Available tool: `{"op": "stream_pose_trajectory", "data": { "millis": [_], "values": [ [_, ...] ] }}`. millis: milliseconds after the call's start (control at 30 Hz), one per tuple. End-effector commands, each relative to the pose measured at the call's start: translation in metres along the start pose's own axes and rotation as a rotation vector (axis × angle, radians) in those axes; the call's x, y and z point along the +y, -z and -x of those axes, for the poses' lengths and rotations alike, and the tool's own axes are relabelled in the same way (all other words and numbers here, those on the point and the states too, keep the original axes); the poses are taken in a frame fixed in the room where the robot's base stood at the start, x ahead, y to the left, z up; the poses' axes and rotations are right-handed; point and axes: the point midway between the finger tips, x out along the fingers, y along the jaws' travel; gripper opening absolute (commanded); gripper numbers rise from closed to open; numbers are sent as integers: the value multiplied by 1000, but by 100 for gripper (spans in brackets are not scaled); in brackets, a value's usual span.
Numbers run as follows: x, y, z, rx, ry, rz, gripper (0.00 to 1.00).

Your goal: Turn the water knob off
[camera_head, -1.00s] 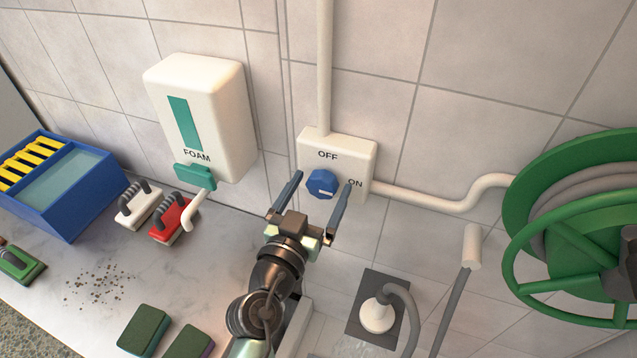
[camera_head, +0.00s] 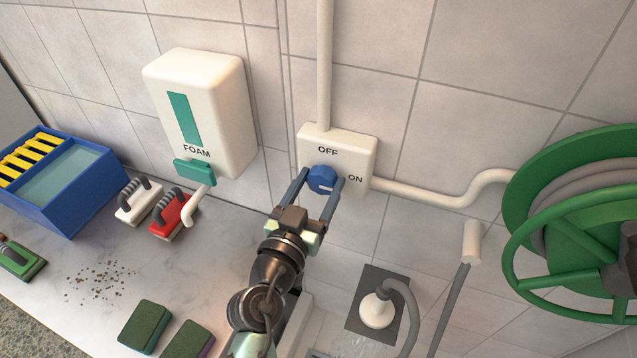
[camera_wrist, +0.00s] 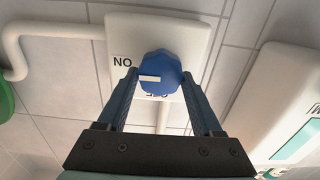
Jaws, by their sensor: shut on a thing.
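The blue water knob (camera_head: 321,180) sits on a white wall box (camera_head: 352,150) marked OFF above it and ON to its right. Its white mark points right, toward ON. My gripper (camera_head: 321,184) reaches up to the box with one finger on each side of the knob, shut on it. In the wrist view the knob (camera_wrist: 161,72) is between the fingertips, and its white mark points to the ON label, which appears upside down; the OFF label is mostly hidden behind the knob.
A white foam dispenser (camera_head: 215,110) with a green lever hangs to the left. A green hose reel (camera_head: 520,200) is at the right, and a white pipe (camera_head: 430,197) runs toward it. Brushes, sponges and a blue bin (camera_head: 75,205) are on the counter at the left.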

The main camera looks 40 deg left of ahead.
Motion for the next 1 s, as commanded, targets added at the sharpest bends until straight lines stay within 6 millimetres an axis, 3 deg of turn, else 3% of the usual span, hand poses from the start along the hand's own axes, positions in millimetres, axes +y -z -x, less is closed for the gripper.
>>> {"op": "stream_pose_trajectory", "data": {
  "millis": [367,1000],
  "values": [
    [-2,-2,0,-1,1,202,12],
    [-4,-2,0,-3,1,806,12]
  ]
}}
